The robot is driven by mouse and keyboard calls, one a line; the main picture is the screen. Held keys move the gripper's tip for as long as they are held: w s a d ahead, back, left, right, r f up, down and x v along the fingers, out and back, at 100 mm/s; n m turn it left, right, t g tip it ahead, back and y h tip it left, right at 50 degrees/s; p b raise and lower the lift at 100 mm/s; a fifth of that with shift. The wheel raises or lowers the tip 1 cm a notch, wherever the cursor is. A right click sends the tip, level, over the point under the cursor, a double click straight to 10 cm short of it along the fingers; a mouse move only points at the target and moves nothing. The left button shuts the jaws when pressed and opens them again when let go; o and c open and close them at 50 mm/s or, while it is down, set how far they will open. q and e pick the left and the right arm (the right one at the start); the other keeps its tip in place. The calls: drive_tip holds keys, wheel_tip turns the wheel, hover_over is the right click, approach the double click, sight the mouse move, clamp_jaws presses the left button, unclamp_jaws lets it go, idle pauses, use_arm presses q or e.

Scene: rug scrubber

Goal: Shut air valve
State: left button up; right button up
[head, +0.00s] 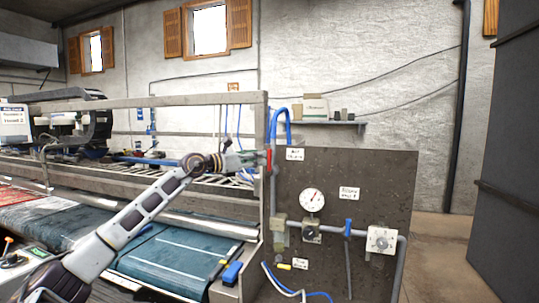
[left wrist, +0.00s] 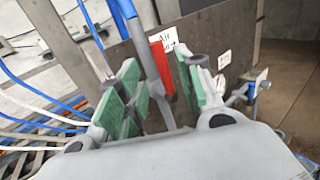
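The air valve's red lever (head: 269,160) sits on the grey vertical pipe at the left edge of the dark panel, beside a white label (head: 296,155). In the left wrist view the red lever (left wrist: 161,66) stands roughly upright along the pipe. My left gripper (head: 258,159) reaches in from the left, close to the lever. Its green-padded fingers (left wrist: 160,88) are apart, and the lever shows in the gap between them, nearer the right finger. I cannot tell whether a finger touches it. My right gripper is in neither view.
The dark panel (head: 345,170) carries a pressure gauge (head: 312,201), a blue-handled valve (head: 348,228) and pipes. A metal frame rail (head: 180,100) and the blue-green conveyor belt (head: 180,252) lie to the left. A shelf (head: 330,122) hangs on the wall behind. Open floor shows at right.

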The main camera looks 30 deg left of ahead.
sight(270, 170)
use_arm(q)
drive_tip(key=shift+p+x, duration=1.15)
drive_tip(key=shift+x, duration=1.8)
drive_tip(key=shift+w+d, duration=0.15)
drive_tip(key=shift+w, duration=0.05)
clamp_jaws()
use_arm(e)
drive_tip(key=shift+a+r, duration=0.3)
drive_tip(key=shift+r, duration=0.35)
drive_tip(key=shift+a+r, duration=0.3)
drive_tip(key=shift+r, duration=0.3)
